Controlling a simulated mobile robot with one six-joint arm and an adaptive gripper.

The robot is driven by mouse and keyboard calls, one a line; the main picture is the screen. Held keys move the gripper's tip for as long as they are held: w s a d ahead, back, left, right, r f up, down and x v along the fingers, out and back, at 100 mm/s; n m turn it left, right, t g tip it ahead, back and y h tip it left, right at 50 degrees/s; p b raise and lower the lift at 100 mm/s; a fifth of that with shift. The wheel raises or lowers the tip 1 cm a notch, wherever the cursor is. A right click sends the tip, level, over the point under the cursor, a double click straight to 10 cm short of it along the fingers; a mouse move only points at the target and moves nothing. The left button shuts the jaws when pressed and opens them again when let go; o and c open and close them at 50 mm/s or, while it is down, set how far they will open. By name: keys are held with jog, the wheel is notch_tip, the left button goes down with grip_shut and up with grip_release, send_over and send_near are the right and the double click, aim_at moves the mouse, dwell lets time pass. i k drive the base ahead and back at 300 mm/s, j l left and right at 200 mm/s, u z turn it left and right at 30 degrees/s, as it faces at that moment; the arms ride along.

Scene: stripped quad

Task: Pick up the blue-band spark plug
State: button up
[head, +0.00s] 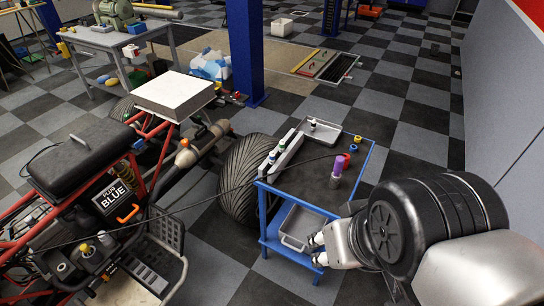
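A sign reading "PLUG BLUE" (112,198) is on the quad's side. A blue cart (322,207) with a dark top stands beside the quad's rear tyre. A white slanted rack (287,155) on its left edge holds small white plug-like pieces, one with a dark blue band (272,157). Another small piece with a bluish mark (313,124) is at the light tray (318,131) at the cart's back. Both are too small to identify surely. My gripper (318,248) is at the cart's lower front right, its two fingertips apart, nothing seen between them.
A purple bottle-like cylinder (337,167), a red piece (347,158) and coloured rings (354,146) stand on the cart's right side. A grey bin (298,226) sits on its lower shelf. The quad's tyre (240,180) borders the cart. Checkered floor is open to the right.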

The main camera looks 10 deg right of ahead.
aim_at(272, 161)
jog(key=u, duration=1.95)
jog(key=z, duration=0.55)
jog(key=i+l+z, duration=0.65)
jog(key=i+z, duration=0.25)
jog(key=i, duration=0.3)
